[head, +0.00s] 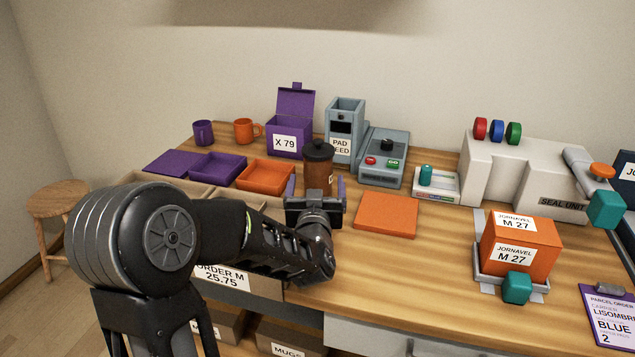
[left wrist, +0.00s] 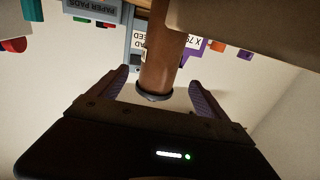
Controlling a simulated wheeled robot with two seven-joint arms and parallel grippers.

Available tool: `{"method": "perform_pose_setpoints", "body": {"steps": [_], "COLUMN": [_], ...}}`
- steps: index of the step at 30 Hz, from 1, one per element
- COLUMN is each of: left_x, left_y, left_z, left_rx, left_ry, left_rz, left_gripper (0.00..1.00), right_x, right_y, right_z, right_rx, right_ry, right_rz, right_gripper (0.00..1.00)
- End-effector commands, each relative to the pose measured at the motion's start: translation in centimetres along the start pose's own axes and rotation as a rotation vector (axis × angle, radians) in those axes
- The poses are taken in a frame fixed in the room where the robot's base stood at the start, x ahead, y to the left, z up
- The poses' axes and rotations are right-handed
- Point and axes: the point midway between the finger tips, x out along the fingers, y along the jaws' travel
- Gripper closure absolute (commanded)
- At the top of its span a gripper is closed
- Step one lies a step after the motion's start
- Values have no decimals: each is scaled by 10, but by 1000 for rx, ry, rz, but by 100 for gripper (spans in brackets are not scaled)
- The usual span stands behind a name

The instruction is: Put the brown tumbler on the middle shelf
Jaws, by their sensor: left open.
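The brown tumbler (head: 318,174), with a dark lid, stands upright on the wooden counter behind my left gripper (head: 316,188). The left gripper is open, with one purple-padded finger on each side of the tumbler. In the left wrist view, the tumbler (left wrist: 164,62) shows upside down between the spread fingers of the gripper (left wrist: 160,88), with a gap visible on both sides. My left gripper and forearm hide the tumbler's base in the head view. No shelf can be picked out for certain as the middle one. My right gripper is not in view.
Purple (head: 218,166) and orange (head: 265,177) trays lie left of the tumbler, with mugs (head: 203,132) behind. A purple box (head: 288,136), a grey pad feeder (head: 344,128) and an orange pad (head: 386,214) are near. Labelled bins (head: 286,338) sit below the counter.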

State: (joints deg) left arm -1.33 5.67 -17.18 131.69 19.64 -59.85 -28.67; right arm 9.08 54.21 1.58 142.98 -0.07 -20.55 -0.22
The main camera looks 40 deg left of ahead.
Motion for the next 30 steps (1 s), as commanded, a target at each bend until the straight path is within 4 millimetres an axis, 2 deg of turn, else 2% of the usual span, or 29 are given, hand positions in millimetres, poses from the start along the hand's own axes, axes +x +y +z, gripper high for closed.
{"method": "perform_pose_setpoints", "body": {"steps": [5, 12, 23, 30], "left_x": [3, 25, 30, 62], "left_y": [0, 1, 1, 1], "left_z": [0, 0, 0, 0], "left_rx": [-1, 0, 0, 1], "left_ry": [0, -1, -2, -1], "left_rz": [1, 2, 2, 0], "left_gripper": [13, 13, 13, 13], "right_x": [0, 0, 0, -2], "right_y": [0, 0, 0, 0], "right_z": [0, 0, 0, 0], "right_rx": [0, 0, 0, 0], "right_ry": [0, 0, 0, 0], "right_rz": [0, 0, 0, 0], "right_gripper": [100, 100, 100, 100]}}
